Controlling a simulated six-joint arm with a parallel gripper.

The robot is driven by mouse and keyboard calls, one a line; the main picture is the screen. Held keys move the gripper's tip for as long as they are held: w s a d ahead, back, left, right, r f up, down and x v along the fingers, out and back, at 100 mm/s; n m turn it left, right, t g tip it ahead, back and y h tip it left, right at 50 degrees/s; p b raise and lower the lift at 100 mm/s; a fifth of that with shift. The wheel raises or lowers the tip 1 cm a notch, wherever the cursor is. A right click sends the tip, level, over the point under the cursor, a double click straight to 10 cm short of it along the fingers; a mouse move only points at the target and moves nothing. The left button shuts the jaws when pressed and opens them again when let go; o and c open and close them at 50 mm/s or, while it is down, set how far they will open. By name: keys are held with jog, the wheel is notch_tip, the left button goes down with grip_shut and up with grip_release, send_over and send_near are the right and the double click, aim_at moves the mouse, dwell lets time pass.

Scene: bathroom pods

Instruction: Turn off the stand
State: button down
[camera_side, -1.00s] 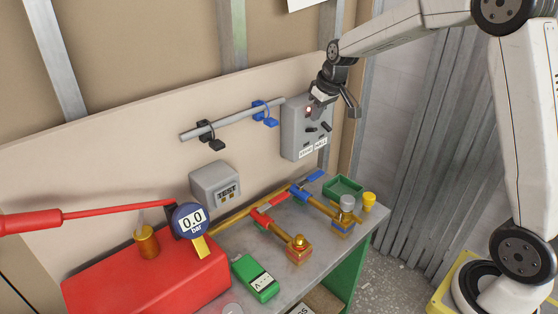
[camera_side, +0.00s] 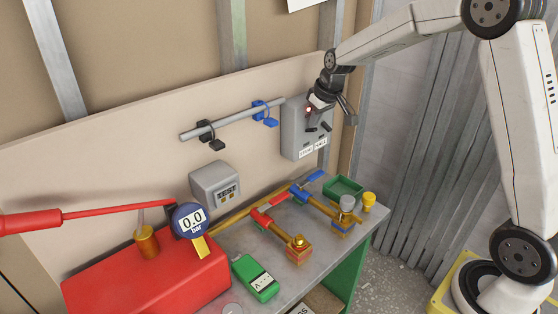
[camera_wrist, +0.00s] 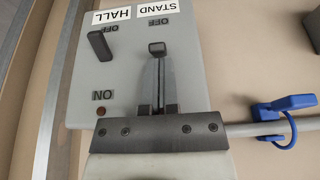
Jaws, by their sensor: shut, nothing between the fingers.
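A grey switch box (camera_side: 295,130) hangs on the wall panel in the side view. The wrist view shows it upside down, with labels STAND (camera_wrist: 155,11) and HALL (camera_wrist: 116,15). The STAND lever (camera_wrist: 157,46) is by its OFF mark, right at my fingertips; I cannot tell whether they touch. The HALL lever (camera_wrist: 100,45) is tilted, also near its OFF mark. My gripper (camera_wrist: 160,62) is shut and empty, in front of the box; it also shows in the side view (camera_side: 351,118). It hides the lower part of the STAND side.
Below, the bench (camera_side: 225,265) carries pipes with valves, a gauge (camera_side: 190,219), a red box (camera_side: 150,275) and a green tray (camera_side: 343,188). A small grey display unit (camera_side: 213,185) is on the wall.

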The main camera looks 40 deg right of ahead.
jog(key=shift+s+f, duration=0.3)
jog(key=shift+s, duration=0.15)
dwell(0.5)
jog(key=shift+s+f+t, duration=0.3)
jog(key=shift+t, duration=0.5)
jog(key=shift+s+f, duration=0.25)
jog(key=shift+f, duration=0.2)
jog(key=shift+w, duration=0.15)
jog(key=shift+w+r, duration=0.4)
jog(key=shift+w, duration=0.15)
jog(key=s+r, duration=0.3)
jog(key=s, duration=0.6)
jog(key=shift+s+r, duration=0.2)
